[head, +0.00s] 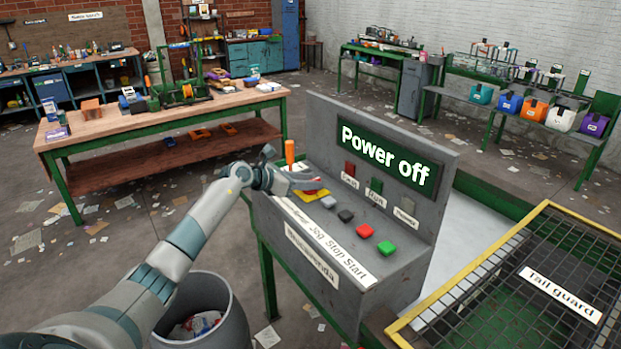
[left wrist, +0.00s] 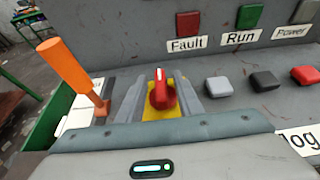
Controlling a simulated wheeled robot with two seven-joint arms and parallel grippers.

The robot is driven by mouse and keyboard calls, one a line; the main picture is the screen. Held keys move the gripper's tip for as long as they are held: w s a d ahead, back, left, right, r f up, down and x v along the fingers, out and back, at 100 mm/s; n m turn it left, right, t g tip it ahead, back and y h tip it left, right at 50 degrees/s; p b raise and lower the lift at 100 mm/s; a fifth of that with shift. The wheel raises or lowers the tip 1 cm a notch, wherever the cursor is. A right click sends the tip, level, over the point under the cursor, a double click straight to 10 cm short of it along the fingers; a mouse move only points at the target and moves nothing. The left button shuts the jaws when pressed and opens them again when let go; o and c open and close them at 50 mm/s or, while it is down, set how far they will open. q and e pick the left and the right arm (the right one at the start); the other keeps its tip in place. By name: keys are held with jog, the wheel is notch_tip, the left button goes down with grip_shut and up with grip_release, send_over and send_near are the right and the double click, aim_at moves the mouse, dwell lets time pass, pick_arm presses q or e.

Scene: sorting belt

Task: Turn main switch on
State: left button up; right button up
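The main switch, a red rotary knob (left wrist: 162,92) on a yellow plate (left wrist: 165,113), sits at the left end of the grey console's (head: 432,138) sloped panel. A white mark on its top points away from my gripper. In the head view the knob is mostly hidden behind my left gripper (head: 300,181); the yellow plate (head: 309,196) shows below. In the left wrist view my left gripper's fingers (left wrist: 158,98) are open on either side of the knob, with gaps visible. The display (head: 388,158) reads "Power off". My right gripper is not in view.
An orange lever (left wrist: 72,75) stands close left of the fingers. Grey, black, red and green buttons (head: 387,248) run along the panel to the right. Fault, Run and Power lamps (head: 376,186) look dark. A bin (head: 203,310) stands below, a mesh tail guard (head: 540,280) at right.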

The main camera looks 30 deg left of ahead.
pick_arm(q)
jog(key=shift+w+d+f, duration=0.15)
jog(key=shift+w+d, duration=0.05)
jog(key=shift+w, duration=0.1)
grip_shut()
